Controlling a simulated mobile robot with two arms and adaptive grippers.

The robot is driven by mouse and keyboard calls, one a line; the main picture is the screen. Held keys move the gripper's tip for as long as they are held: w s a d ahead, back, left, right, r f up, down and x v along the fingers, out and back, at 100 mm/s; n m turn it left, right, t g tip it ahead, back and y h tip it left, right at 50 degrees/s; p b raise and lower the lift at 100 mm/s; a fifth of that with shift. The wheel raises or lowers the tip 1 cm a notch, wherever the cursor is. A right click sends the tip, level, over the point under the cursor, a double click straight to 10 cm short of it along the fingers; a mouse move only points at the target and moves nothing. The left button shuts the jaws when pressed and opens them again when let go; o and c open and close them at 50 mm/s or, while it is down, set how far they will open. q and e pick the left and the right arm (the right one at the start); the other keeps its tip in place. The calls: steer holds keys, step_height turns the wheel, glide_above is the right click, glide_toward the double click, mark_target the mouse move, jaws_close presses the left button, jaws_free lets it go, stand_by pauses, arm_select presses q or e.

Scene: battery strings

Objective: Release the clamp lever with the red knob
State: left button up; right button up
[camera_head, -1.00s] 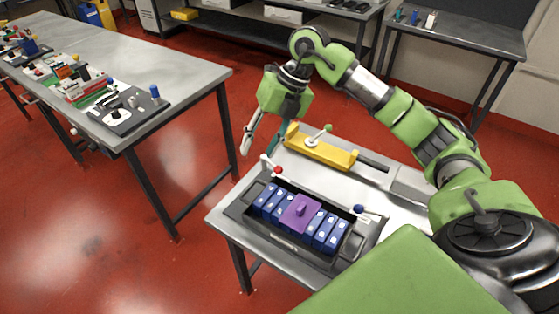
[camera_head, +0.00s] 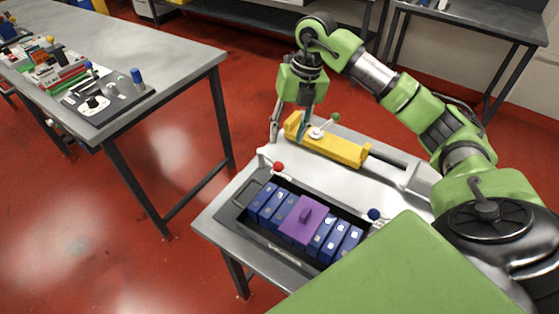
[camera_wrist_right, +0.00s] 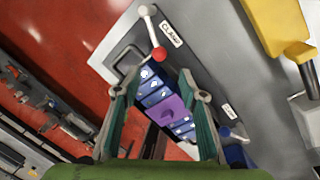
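The clamp lever is a short white arm with a red knob (camera_head: 278,167), at the back left corner of the dark battery tray (camera_head: 232,213). In the right wrist view the red knob (camera_wrist_right: 159,54) lies just beyond my fingertips, near a "CLAMP" label (camera_wrist_right: 171,33). My right gripper (camera_head: 288,136) is open and empty, above the table behind the knob and apart from it. Its two fingers (camera_wrist_right: 158,86) are spread in the wrist view. Blue battery cells (camera_head: 267,203) and a purple block (camera_head: 304,220) sit in the tray. My left gripper is not in view.
A yellow bracket (camera_head: 340,148) with a green-knobbed lever (camera_head: 335,117) stands behind the tray, close to my right fingers. A blue-knobbed lever (camera_head: 375,214) is at the tray's right. A grey table (camera_head: 175,62) with parts stands left, across red floor.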

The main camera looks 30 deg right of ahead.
mark_target(279, 163)
steer(key=f, duration=0.3)
steer(key=a+f+p, duration=0.1)
steer(key=f, duration=0.3)
steer(key=a+f+p, duration=0.1)
steer(key=f, duration=0.2)
steer(key=shift+w+f, duration=0.35)
steer(key=shift+w, duration=0.05)
jaws_close()
